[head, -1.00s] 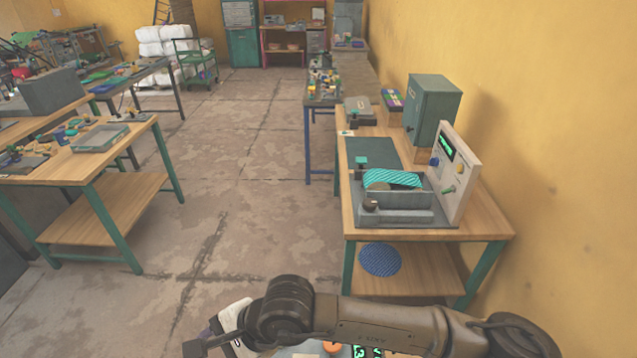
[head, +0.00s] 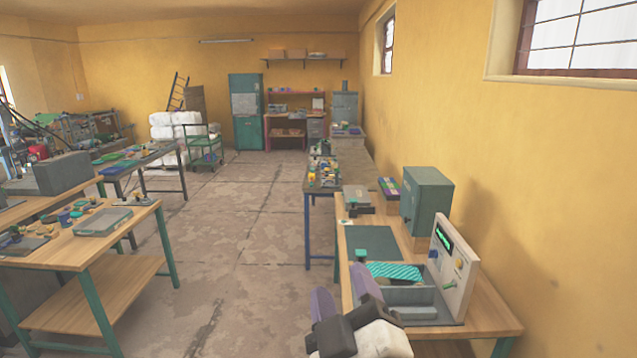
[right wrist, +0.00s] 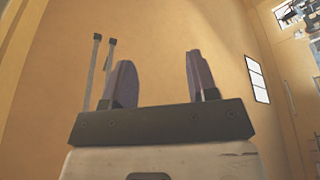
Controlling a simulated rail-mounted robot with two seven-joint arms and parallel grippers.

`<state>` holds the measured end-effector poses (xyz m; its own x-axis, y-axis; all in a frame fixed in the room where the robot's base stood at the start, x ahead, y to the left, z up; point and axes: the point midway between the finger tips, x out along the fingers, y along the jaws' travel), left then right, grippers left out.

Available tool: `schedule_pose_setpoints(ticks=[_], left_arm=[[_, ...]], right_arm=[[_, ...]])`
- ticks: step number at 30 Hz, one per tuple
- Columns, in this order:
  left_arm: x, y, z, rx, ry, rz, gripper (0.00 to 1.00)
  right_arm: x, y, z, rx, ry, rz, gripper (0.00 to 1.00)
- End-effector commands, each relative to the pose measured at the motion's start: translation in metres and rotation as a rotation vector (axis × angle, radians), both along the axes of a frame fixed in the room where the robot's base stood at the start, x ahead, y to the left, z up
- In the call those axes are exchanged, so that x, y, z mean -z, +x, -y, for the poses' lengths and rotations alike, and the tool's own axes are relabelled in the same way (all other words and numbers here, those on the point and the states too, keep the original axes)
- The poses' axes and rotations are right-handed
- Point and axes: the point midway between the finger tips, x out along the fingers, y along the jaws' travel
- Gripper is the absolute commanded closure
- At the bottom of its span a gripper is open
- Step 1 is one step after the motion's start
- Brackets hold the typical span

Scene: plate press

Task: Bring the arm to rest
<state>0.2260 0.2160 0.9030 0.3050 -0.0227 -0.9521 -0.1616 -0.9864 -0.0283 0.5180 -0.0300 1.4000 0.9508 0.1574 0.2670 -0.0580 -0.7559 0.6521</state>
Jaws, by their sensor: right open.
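My right gripper (head: 342,282) is at the bottom of the head view, right of centre. Its two purple fingers are spread apart with nothing between them. It appears in front of the left edge of the press bench (head: 492,318). In the right wrist view the gripper (right wrist: 158,62) is open and empty, with only plain yellow wall behind it. The press (head: 420,297) has a grey bed, a teal striped piece (head: 394,271) and a pale upright control panel (head: 452,265) with a lit green display. My left gripper is not in view.
A green cabinet (head: 427,203) stands at the back of the press bench, near the yellow wall (head: 530,170). A wooden table (head: 75,250) with several parts stands at the left. The floor (head: 235,240) between them is clear.

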Motion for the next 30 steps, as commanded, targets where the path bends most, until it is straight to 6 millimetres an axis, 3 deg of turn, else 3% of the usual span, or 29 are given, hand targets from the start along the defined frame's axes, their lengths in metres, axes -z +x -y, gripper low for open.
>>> schedule_pose_setpoints(ticks=[1, 6, 14, 22, 30], left_arm=[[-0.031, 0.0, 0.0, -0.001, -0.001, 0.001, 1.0], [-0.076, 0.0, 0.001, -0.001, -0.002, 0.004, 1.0], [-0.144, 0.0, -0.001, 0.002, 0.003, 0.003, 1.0], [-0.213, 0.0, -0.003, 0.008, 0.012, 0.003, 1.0], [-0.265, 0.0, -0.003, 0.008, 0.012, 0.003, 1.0]], right_arm=[[0.004, 0.002, 0.02, 0.007, 0.073, -0.154, 0.47], [0.053, -0.01, 0.067, 0.013, 0.221, -0.517, 0.47], [0.103, -0.053, 0.124, 0.063, 0.397, -0.811, 0.47], [0.16, -0.131, 0.177, 0.257, 0.48, -1.102, 0.47], [0.198, -0.229, 0.188, 0.368, 0.467, -1.386, 0.47]])
